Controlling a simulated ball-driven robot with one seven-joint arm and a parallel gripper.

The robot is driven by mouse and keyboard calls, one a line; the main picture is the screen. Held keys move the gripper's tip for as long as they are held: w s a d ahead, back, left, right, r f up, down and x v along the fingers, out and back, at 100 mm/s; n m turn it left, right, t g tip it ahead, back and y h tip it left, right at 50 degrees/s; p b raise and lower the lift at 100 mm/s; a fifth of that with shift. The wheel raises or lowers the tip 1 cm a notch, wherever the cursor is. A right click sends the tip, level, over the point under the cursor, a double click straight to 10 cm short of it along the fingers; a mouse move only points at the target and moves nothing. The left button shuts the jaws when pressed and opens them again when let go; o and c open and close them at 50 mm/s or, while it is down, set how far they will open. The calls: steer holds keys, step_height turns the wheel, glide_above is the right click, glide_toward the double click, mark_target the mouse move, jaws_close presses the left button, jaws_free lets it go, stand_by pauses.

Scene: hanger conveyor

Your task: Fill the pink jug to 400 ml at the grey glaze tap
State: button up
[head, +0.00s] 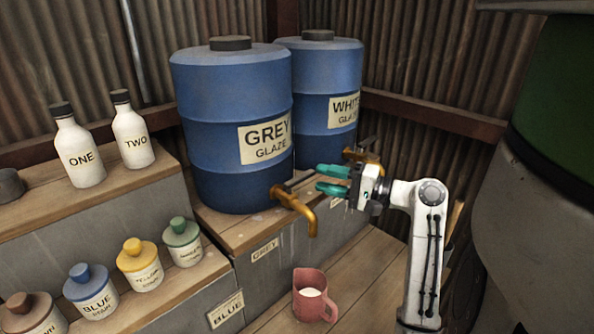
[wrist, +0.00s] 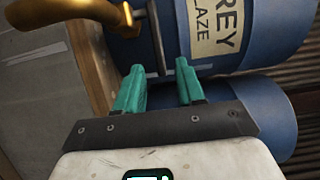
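The pink jug (head: 309,306) stands upright on the wooden boards below the spout of the brass grey glaze tap (head: 299,207). Pale liquid shows inside the jug; its level against any marks cannot be read. No stream shows under the spout. The tap sticks out from the blue drum labelled GREY GLAZE (head: 232,130) and has a dark bar handle (head: 297,180). My gripper (head: 322,180) is to the right of this handle, its teal fingers apart.
A second blue drum, WHITE GLAZE (head: 335,75), stands behind with its own brass tap, close to my gripper. At left, white bottles ONE (head: 80,152) and TWO (head: 133,137) and several lidded jars stand on wooden steps. The boards around the jug look clear.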

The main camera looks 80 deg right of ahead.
mark_target(311, 176)
steer(key=w, duration=0.2)
steer(key=w+p, duration=0.1)
steer(key=w, duration=0.1)
steer(key=w+d, duration=0.1)
steer(key=w, duration=0.2)
steer(key=shift+c, duration=0.2)
jaws_close()
stand_by(0.4)
